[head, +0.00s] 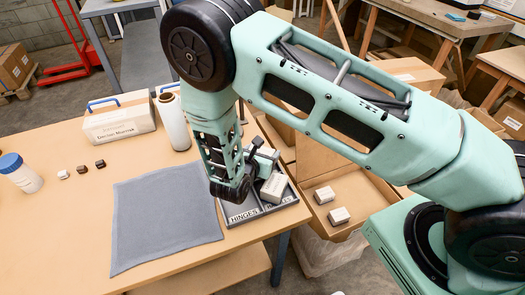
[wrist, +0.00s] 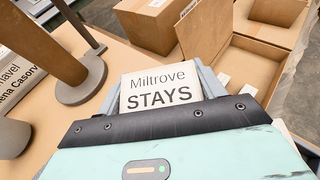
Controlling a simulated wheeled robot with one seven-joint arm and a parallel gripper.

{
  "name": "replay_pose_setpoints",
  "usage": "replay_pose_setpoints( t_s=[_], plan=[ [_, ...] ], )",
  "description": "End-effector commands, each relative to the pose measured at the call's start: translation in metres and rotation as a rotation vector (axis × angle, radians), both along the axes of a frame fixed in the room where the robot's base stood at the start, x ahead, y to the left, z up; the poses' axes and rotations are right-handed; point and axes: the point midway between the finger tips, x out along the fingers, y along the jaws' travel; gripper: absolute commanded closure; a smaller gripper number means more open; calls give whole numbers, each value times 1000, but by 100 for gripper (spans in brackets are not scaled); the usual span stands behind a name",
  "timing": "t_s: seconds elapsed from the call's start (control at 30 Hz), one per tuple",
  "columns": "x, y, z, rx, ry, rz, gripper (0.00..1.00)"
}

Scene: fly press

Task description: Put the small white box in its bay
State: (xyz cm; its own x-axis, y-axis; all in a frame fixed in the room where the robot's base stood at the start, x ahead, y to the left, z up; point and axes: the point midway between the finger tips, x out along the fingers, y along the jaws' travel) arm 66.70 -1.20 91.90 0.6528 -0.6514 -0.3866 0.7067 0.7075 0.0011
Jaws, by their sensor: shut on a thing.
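A small white box (head: 273,187) is in my gripper (head: 265,172) in the head view. In the wrist view the box (wrist: 160,92) reads "Miltrove STAYS" and sits between both grey fingers. The box is tilted and appears to be over the right part of a dark grey divided tray (head: 262,212) at the table's right edge. The tray's left bay has a "HINGES" label. Another label on the right is partly covered and I cannot read it. My arm and the box hide much of the tray, and I cannot tell whether the box touches it.
A grey cloth (head: 165,222) lies left of the tray. A white roll (head: 173,122) on a stand and a labelled carton (head: 120,118) stand behind it. An open cardboard box (head: 350,190) with two small white boxes is to the right, beyond the table edge.

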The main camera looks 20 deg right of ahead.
Motion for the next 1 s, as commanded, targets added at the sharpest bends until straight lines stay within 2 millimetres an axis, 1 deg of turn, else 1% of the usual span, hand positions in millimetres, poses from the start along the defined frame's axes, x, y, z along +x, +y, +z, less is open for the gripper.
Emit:
replay_pose_setpoints(
  t_s=[0.6,0.63,0.67,0.7,1.0],
  plan=[
    [-1,0,-15,4,5,-2,63],
    [-2,0,-16,5,6,-2,24],
    [-2,0,-17,5,6,-2,15],
    [-2,0,-17,5,6,-2,10],
    [-2,1,-17,8,7,-1,10]
  ],
)
